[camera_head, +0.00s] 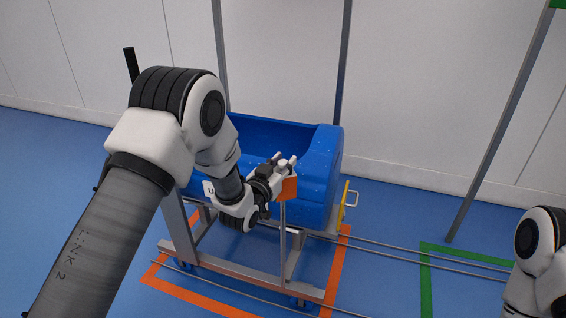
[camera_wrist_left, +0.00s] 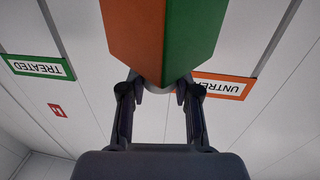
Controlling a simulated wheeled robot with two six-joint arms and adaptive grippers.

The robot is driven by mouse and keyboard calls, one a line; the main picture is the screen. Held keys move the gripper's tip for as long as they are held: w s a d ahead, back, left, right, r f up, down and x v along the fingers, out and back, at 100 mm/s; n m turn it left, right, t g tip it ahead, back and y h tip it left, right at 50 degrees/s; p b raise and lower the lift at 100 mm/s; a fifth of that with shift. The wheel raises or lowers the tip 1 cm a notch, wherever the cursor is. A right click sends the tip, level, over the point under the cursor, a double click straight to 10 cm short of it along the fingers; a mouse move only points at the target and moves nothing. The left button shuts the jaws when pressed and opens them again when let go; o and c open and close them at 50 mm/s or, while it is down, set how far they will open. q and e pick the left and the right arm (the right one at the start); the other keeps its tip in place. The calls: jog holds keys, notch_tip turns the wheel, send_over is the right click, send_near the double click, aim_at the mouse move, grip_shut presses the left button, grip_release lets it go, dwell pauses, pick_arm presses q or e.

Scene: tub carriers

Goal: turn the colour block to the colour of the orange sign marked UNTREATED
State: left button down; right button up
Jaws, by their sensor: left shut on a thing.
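The colour block (camera_head: 289,188) sits on top of a thin upright post at the front of the cart and shows an orange face in the head view. In the left wrist view the block (camera_wrist_left: 136,35) shows an orange face on the left and a green face on the right, meeting at an edge. My left gripper (camera_head: 281,166) is shut on the block; its fingers also show in the wrist view (camera_wrist_left: 160,90). The orange-framed UNTREATED sign (camera_wrist_left: 228,88) appears upside down there, partly hidden by the block. Only my right arm shows, not its gripper.
A blue tub (camera_head: 322,165) rests on a grey wheeled cart inside an orange floor outline (camera_head: 338,265). Thin rails run right toward a green floor outline (camera_head: 425,278). A green TREATED sign (camera_wrist_left: 40,68) hangs left in the wrist view. A yellow part (camera_head: 343,205) stands at the tub's right.

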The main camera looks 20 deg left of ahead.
pick_arm(q)
jog(key=m+g+h, duration=0.1)
jog(key=m+h, duration=0.1)
jog(key=h, duration=0.1)
jog(key=m+g+h+p, duration=0.1)
jog(key=m+h, duration=0.1)
jog(key=h, duration=0.2)
jog(key=shift+a+r+m+g, duration=0.1)
jog(key=shift+m+g, duration=0.3)
jog(key=shift+m+g+h+p, duration=0.3)
jog(key=shift+m+g+h, duration=0.95)
jog(key=shift+h, duration=0.35)
jog(key=shift+m+g, duration=0.25)
jog(key=c, duration=0.9)
grip_release()
jog(key=shift+o, duration=0.2)
jog(key=v, duration=1.1)
jog(key=shift+s+a+f, duration=0.25)
jog(key=shift+a, duration=0.05)
jog(key=shift+f, duration=0.1)
